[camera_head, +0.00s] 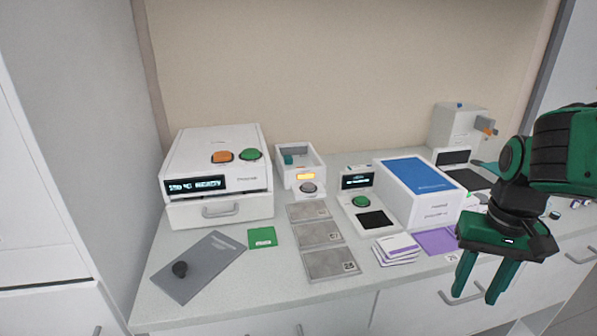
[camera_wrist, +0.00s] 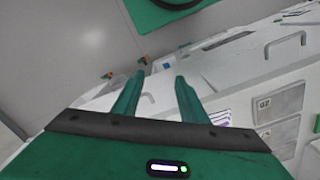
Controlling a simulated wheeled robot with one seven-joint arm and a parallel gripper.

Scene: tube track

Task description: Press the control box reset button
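My gripper (camera_head: 475,298) hangs at the right, in front of the counter's edge, its two green fingers apart and empty. In the wrist view the gripper (camera_wrist: 160,77) also shows open with nothing between its fingers. A small white box (camera_head: 308,180) with an orange lit panel and a grey round button (camera_head: 307,187) stands mid-counter, far left of the gripper. A white device with a dark screen (camera_head: 357,181) and a green button (camera_head: 360,202) stands nearer. I cannot tell which is the control box. No button touches the gripper.
A large white machine (camera_head: 215,166) with orange and green buttons stands at the left. A blue-topped white box (camera_head: 418,175) and purple cards (camera_head: 396,249) lie between the small devices and my arm. Grey numbered plates (camera_head: 319,235) lie in front of the small box. Drawer handles stick out below the counter.

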